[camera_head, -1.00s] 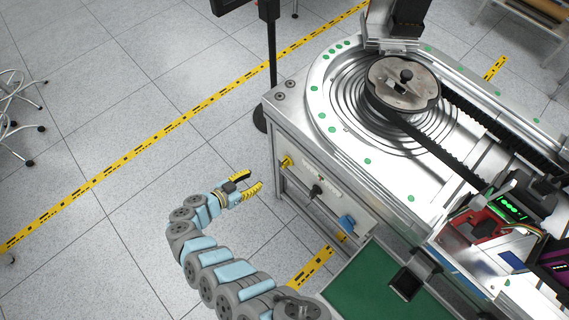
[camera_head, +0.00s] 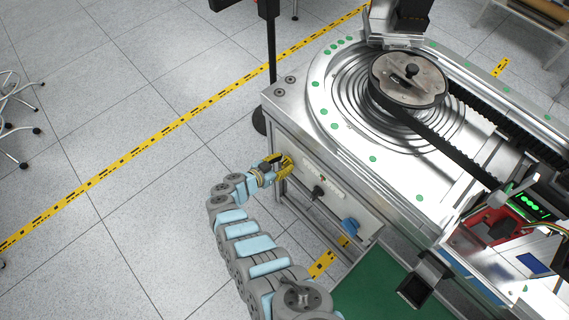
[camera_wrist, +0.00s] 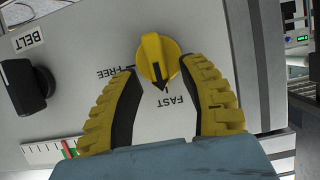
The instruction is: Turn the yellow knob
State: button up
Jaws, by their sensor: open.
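The yellow knob (camera_wrist: 157,58) sits on a grey panel (camera_wrist: 100,40) in the wrist view. Its black pointer mark aims down in the picture, toward the printed word FAST. The word FREE is printed to the lower left of the knob. My gripper (camera_wrist: 165,75) is open, with its yellow, black-padded fingers on either side of the knob's lower part. I cannot tell whether either finger touches it. In the head view my gripper (camera_head: 281,163) is at the left end of the machine's front panel and hides the knob there.
A black knob (camera_wrist: 27,88) beside a BELT label is left of the yellow knob. In the head view, a black knob (camera_head: 318,191) and a blue part (camera_head: 350,226) sit further right along the panel. The floor (camera_head: 130,180) left of my arm is clear.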

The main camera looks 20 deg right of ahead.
jog(key=shift+w+d+f, duration=0.1)
jog(key=shift+w+d, duration=0.05)
jog(key=shift+d, duration=0.1)
jog(key=shift+c, duration=0.2)
grip_shut()
